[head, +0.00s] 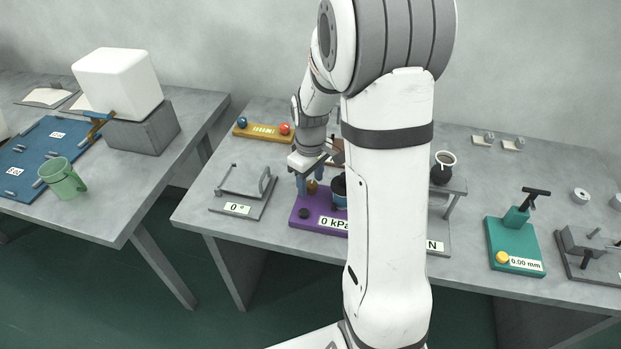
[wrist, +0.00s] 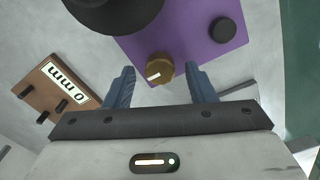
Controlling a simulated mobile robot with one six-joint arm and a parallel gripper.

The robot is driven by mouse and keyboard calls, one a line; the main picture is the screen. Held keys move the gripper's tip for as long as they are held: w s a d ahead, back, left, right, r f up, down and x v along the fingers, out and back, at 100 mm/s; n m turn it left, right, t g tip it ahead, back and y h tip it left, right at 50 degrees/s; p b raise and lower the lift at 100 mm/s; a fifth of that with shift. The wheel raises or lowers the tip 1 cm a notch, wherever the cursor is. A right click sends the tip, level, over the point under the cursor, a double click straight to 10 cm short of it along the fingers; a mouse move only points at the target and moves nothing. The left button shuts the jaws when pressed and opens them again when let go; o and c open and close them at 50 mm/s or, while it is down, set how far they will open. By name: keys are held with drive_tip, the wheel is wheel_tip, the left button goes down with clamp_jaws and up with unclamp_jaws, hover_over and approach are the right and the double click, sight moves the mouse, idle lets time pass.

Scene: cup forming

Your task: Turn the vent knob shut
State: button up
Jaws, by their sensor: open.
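A brass knob (wrist: 159,68) with a white mark sits on a purple base (wrist: 190,40); I take it for the vent knob. In the head view my gripper (head: 311,178) is over the base's left part. A black round button (wrist: 222,30) is on the same base. My arm hides the base's right part.
A dark round vessel (wrist: 115,8) stands close beside the knob. A brown block labelled "0 mm" (wrist: 55,95) lies nearby. A grey stand labelled "0 °" (head: 240,190) is left of the base; a teal device (head: 513,245) is further right.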

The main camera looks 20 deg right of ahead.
sight(310, 184)
wheel_tip(310, 184, up, 8)
drive_tip(key=shift+f, duration=0.1)
idle(0.4)
drive_tip(key=shift+s+a+r, duration=0.15)
drive_tip(key=shift+s+r, duration=0.05)
drive_tip(key=shift+r, duration=0.05)
drive_tip(key=s+a+r+m+t+p, duration=0.1)
drive_tip(key=s+a+r+m, duration=0.1)
drive_tip(key=s, duration=0.7)
drive_tip(key=s+a+r+m+t, duration=0.1)
drive_tip(key=s+a+r+m, duration=0.2)
drive_tip(key=s, duration=0.6)
wheel_tip(310, 184, up, 2)
drive_tip(key=shift+r+m+t+p, duration=0.1)
drive_tip(key=shift+m+t+p, duration=0.25)
drive_tip(key=shift+m, duration=0.25)
drive_tip(key=shift+s+a, duration=0.1)
